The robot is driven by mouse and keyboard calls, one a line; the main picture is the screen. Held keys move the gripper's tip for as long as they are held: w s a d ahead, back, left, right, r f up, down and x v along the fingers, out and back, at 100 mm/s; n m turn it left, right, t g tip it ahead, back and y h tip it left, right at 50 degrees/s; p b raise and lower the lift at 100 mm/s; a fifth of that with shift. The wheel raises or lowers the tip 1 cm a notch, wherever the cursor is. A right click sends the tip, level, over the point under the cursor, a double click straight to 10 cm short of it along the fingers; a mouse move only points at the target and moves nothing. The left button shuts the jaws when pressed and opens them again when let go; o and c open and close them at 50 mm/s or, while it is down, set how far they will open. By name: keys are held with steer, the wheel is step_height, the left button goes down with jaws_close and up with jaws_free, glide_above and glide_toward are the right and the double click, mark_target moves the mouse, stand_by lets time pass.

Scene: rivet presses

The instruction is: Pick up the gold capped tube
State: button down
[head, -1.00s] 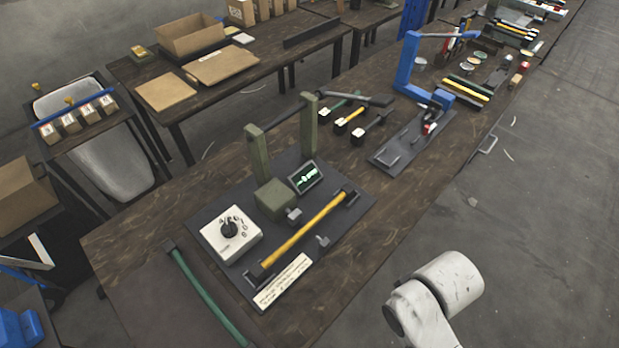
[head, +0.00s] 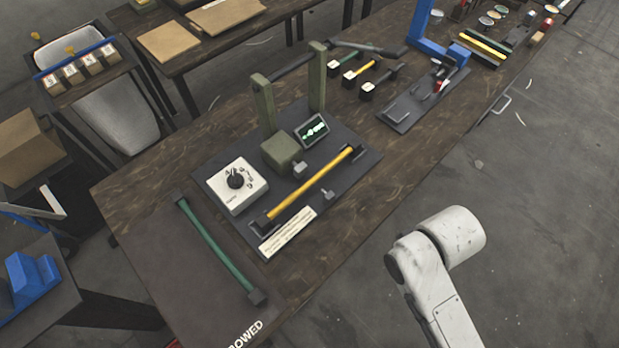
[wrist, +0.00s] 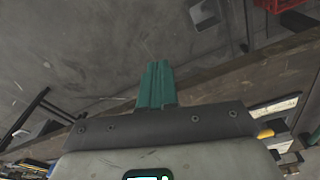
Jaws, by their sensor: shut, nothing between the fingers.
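I cannot clearly make out a gold cap on any tube. In the head view, a yellow tube (head: 310,186) with dark ends lies across the dark base plate of the green press. A green tube (head: 215,247) with dark ends lies on the dark mat in front of it. My gripper (wrist: 156,64) shows as teal fingers in the wrist view, shut and empty, apart from any tube. It is not seen in the head view, where only my white arm shows at lower right.
The green press (head: 282,153) has two posts, a screen and a white dial box (head: 235,185). A blue press (head: 423,25) stands farther along the bench. A small bin rack (head: 82,67) stands at left. Bare bench top lies right of the base plate; open floor lies beyond.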

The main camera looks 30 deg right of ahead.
mark_target(321, 172)
stand_by(0.4)
